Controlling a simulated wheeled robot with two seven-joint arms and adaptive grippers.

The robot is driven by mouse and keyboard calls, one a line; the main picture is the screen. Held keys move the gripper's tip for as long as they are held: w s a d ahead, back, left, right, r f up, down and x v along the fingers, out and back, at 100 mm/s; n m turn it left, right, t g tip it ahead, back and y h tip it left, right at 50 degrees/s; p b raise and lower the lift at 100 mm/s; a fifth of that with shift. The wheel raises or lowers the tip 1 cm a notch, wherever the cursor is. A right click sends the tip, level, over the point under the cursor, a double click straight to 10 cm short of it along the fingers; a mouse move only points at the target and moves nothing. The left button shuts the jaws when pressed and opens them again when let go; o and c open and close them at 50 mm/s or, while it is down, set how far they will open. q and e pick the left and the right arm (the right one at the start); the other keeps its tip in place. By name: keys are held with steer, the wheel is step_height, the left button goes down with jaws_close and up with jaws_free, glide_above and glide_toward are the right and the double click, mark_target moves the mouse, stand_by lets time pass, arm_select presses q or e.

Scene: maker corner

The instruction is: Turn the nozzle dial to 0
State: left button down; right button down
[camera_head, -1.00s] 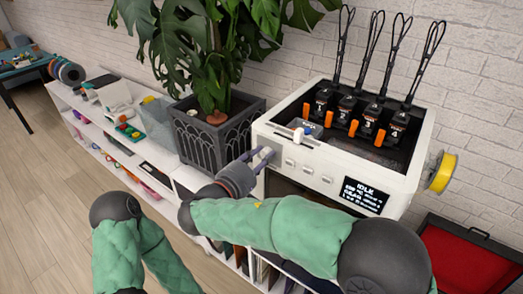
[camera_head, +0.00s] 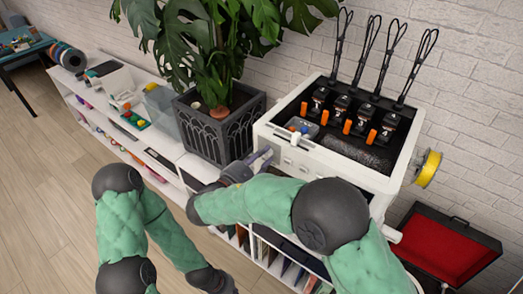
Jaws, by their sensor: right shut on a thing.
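The white printer (camera_head: 325,168) stands at the right, with numbered black nozzle units (camera_head: 340,104) and orange levers in its open top. My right gripper (camera_head: 261,160) is at the front left corner of the printer. It is shut on the nozzle dial, which it and its fingers mostly hide; I cannot read the dial's setting. The printer's display is hidden behind my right arm. My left gripper (camera_head: 222,287) is low at the bottom edge, away from the printer and partly cut off, so its jaws cannot be made out.
A plant in a dark grey pot (camera_head: 213,128) stands close left of the printer. A white shelf (camera_head: 165,165) with small items runs along the wall. A yellow spool (camera_head: 429,169) is on the printer's right side, and an open red-lined case (camera_head: 455,250) lies at the lower right.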

steer(key=shift+f+n+p, duration=0.1)
steer(key=shift+n+p, duration=0.35)
steer(key=shift+n, duration=0.15)
steer(key=c, duration=0.9)
jaws_free()
steer(key=shift+s, duration=0.1)
steer(key=v, duration=0.7)
steer(key=shift+s+a, duration=0.15)
